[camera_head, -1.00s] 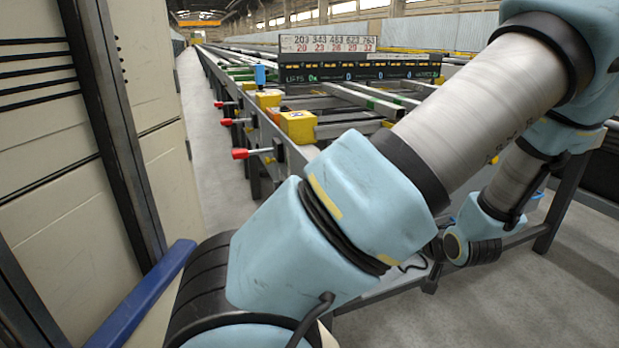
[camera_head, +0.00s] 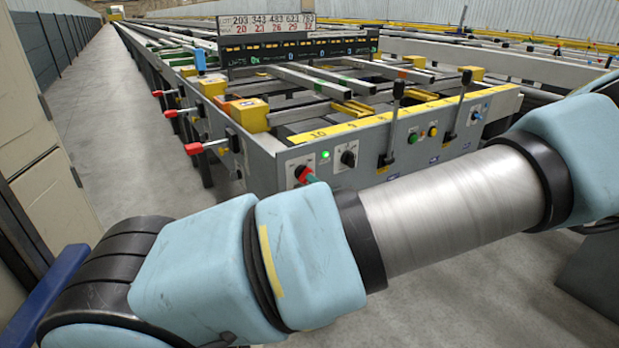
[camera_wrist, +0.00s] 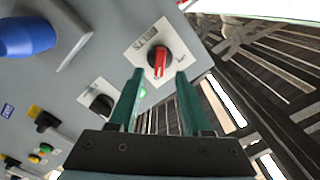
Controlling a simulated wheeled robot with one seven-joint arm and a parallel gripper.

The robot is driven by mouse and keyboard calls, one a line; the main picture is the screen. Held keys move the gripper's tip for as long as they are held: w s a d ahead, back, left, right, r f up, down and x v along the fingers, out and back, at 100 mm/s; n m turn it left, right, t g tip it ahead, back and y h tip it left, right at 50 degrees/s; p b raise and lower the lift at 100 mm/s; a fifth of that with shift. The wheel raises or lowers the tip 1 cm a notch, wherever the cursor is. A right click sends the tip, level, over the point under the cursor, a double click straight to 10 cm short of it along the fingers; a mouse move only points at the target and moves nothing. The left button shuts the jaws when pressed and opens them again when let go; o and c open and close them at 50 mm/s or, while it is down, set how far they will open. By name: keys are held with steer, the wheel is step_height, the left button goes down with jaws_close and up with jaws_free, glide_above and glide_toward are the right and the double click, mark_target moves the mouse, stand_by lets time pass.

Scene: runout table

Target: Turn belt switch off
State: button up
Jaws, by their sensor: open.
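A rotary switch with a red handle (camera_wrist: 159,62) sits on a white plate on the grey control panel in the wrist view. It also shows at the panel's left end in the head view (camera_head: 301,173). The plate's lettering is too small to read surely, so I cannot confirm it is the belt switch. My gripper (camera_wrist: 160,74) is open, its two green fingers pointing at the red handle, one tip on either side of it in the picture. I cannot tell whether they touch it. In the head view a green fingertip shows beside the handle.
A lit green lamp (camera_head: 325,155) and a black rotary knob (camera_head: 349,154) are close to the red switch. Upright black levers (camera_head: 393,125) and green and red buttons (camera_head: 423,135) stand farther right. Red-handled clamps (camera_head: 205,146) jut from the table's left side. The left aisle floor is clear.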

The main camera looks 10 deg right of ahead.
mark_target(305, 175)
steer(key=shift+x, duration=2.15)
jaws_close()
